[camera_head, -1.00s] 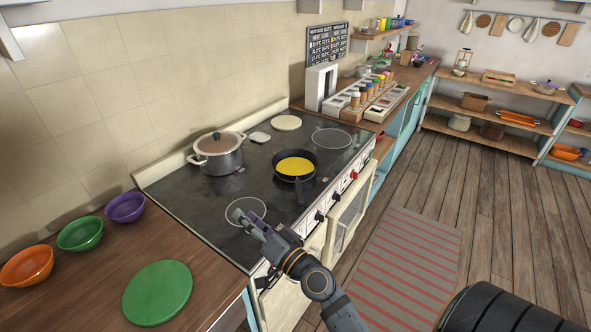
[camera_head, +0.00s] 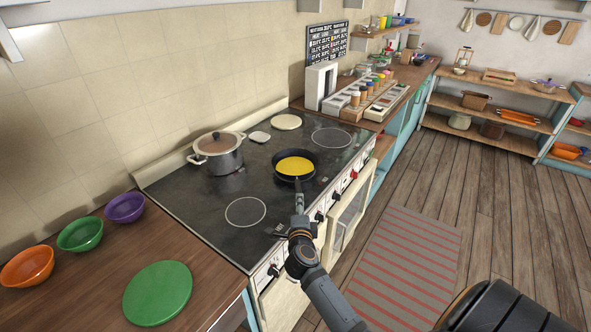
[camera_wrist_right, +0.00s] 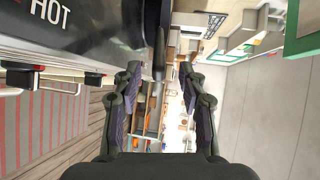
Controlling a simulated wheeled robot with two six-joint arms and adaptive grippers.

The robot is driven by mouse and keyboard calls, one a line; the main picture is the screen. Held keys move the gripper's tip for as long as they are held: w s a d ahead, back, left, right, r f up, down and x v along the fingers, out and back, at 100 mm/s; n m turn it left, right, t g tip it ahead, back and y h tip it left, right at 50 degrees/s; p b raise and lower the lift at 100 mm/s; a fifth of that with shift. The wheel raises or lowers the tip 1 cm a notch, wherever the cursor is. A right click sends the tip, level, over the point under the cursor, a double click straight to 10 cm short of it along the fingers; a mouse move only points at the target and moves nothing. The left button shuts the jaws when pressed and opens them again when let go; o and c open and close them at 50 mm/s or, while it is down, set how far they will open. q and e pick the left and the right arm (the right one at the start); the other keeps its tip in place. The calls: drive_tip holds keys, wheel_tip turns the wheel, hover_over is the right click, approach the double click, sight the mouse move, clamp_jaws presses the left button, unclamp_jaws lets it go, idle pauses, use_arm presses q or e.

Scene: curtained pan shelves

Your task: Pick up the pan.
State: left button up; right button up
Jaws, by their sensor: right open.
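The black frying pan (camera_head: 316,172) with yellow contents sits on the front right part of the stove top. Its dark handle (camera_head: 299,193) points toward the front edge. My right gripper (camera_head: 299,220) is at the stove's front edge, in line with the handle. In the right wrist view, the gripper's fingers (camera_wrist_right: 159,82) are spread apart. A dark upright bar, which looks like the handle (camera_wrist_right: 160,45), shows between and beyond the fingertips. I cannot tell whether they touch it. My left gripper is not in view.
A lidded pot (camera_head: 217,154) stands at the stove's back left. The front left burner ring (camera_head: 245,211) is bare. The left counter holds orange (camera_head: 27,267), green (camera_head: 80,234) and purple (camera_head: 124,208) bowls and a green round board (camera_head: 158,292). Control knobs line the stove front.

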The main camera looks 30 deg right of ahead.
drive_tip(key=x, duration=0.5)
drive_tip(key=shift+d+f+p, duration=0.2)
drive_tip(key=shift+p, duration=0.1)
drive_tip(key=shift+s+a+r, duration=0.1)
drive_tip(key=shift+s+r, duration=0.1)
drive_tip(key=c, duration=0.5)
drive_tip(key=shift+f, duration=0.1)
clamp_jaws()
drive_tip(key=shift+w, duration=0.1)
